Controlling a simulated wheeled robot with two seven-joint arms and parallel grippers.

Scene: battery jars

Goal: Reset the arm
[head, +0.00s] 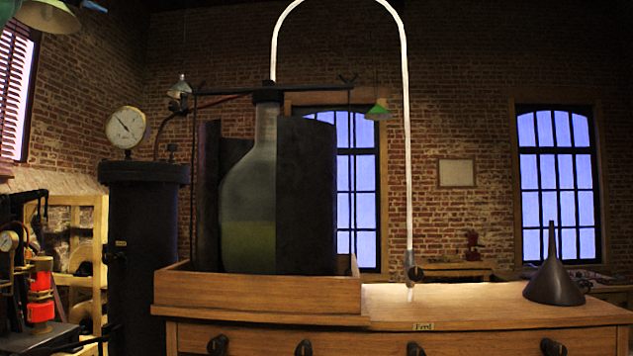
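Neither of my grippers shows in the head view, and no arm can be made out. I cannot tell their pose or what they hold. A large glass bottle (247,190) with yellow-green liquid in its lower part stands upright in a wooden tray (260,295) on the wooden bench (480,306). Dark panels (305,195) stand behind and beside the bottle. A pale bent tube (405,120) arches from the bottle's neck down to a small tap (411,270) at the bench.
A dark funnel (554,275) stands mouth down at the bench's right. A black cylinder (145,250) with a round gauge (126,128) stands left of the tray. Equipment with a red part (40,290) is at far left. The bench top between tap and funnel is clear.

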